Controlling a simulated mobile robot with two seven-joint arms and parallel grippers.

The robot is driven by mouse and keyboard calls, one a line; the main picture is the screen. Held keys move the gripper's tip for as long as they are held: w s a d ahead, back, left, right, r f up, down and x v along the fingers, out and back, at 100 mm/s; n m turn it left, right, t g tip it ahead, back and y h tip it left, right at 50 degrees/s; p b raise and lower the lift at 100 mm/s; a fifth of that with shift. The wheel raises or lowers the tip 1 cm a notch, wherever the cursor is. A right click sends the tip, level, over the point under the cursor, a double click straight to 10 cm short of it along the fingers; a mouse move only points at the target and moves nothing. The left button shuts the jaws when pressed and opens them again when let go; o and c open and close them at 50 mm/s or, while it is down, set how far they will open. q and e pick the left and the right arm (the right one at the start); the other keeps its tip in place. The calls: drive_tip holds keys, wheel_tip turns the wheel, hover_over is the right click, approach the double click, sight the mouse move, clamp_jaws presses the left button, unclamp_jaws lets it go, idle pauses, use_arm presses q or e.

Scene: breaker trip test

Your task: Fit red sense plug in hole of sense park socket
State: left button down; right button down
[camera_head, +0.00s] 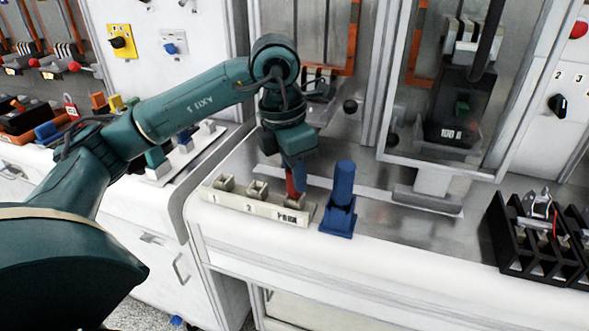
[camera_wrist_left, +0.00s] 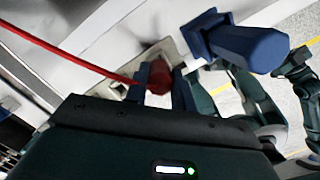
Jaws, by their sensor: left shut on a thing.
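The red sense plug (camera_head: 298,181) is between the fingers of my left gripper (camera_head: 296,172), which is shut on it. The plug is upright just over the PARK end of the beige socket strip (camera_head: 248,209). The strip also has raised sockets marked 1 and 2. The park hole itself is hidden by the plug and fingers, so I cannot tell whether the plug tip is in it. In the left wrist view the plug (camera_wrist_left: 159,78) shows between two blue fingertips, with a red cable running off to the upper left. My right gripper is not clearly shown.
A blue upright handle on a block (camera_head: 341,195) stands close to the right of the plug. Glass-fronted cabinets stand behind. The counter front between handle and trays is clear.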

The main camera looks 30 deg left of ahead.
use_arm(q)
drive_tip(key=shift+f+b, duration=0.3)
drive_tip(key=shift+f, duration=0.1)
use_arm(e)
drive_tip(key=shift+f, duration=0.35)
use_arm(q)
drive_tip(key=c, duration=1.1)
unclamp_jaws()
drive_tip(key=shift+r, duration=0.35)
wheel_tip(320, 180, up, 12)
drive_tip(key=s+a+p, duration=0.1)
drive_tip(key=p, duration=0.1)
drive_tip(key=shift+s+r, duration=0.25)
drive_tip(key=shift+s, duration=0.1)
use_arm(e)
drive_tip(key=r, duration=0.3)
drive_tip(key=shift+a+r, duration=0.1)
drive_tip(key=shift+a, duration=0.15)
use_arm(q)
drive_tip(key=shift+s+f, duration=0.1)
use_arm(e)
drive_tip(key=shift+s, duration=0.1)
